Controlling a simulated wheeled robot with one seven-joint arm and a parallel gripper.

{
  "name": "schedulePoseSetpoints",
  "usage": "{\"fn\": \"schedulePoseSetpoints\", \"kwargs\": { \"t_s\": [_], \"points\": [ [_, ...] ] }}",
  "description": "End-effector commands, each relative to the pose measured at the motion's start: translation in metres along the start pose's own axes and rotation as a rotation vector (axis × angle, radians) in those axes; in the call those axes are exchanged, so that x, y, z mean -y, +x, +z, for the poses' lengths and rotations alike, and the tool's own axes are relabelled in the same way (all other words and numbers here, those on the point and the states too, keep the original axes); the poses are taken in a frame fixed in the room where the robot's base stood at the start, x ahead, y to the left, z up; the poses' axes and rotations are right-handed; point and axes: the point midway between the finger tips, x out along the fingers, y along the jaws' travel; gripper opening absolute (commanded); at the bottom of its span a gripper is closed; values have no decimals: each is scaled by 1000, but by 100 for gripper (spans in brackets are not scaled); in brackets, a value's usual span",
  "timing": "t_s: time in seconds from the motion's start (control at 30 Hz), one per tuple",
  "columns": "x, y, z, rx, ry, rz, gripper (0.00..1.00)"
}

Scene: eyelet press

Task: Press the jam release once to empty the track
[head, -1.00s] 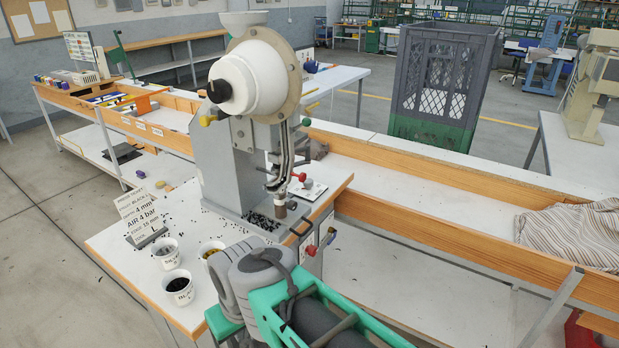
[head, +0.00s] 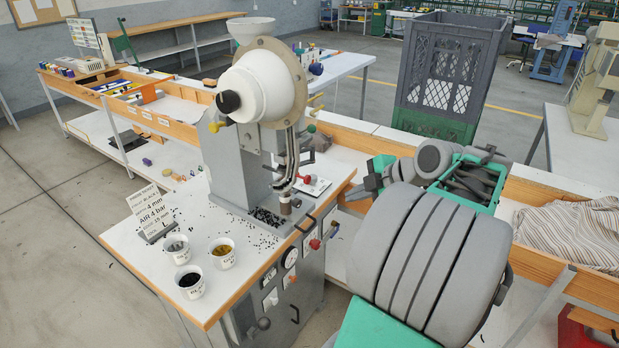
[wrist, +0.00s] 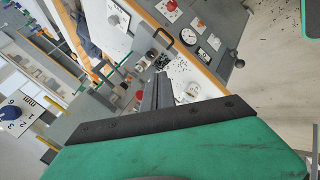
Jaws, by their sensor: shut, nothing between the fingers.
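The eyelet press (head: 232,165) stands on the white bench, with a white feeder drum (head: 262,85) on top. A curved metal track (head: 292,160) runs down from the drum to the press head above the base.
Three cups (head: 222,252) and a printed ticket (head: 150,212) stand on the bench (head: 125,240). Loose black eyelets lie around the press base. A wooden-edged trough with striped cloth (head: 575,232) is at the right. A grey and green crate (head: 445,85) stands behind.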

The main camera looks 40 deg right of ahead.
Motion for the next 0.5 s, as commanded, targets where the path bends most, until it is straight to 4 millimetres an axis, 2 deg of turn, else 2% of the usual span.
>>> {"fn": "schedulePoseSetpoints", "kwargs": {
  "t_s": [0.27,0.5],
  "points": [
    [-3,5,-4,-1,1,-2,0],
    [-19,27,-21,-2,1,-4,0]
  ]
}}
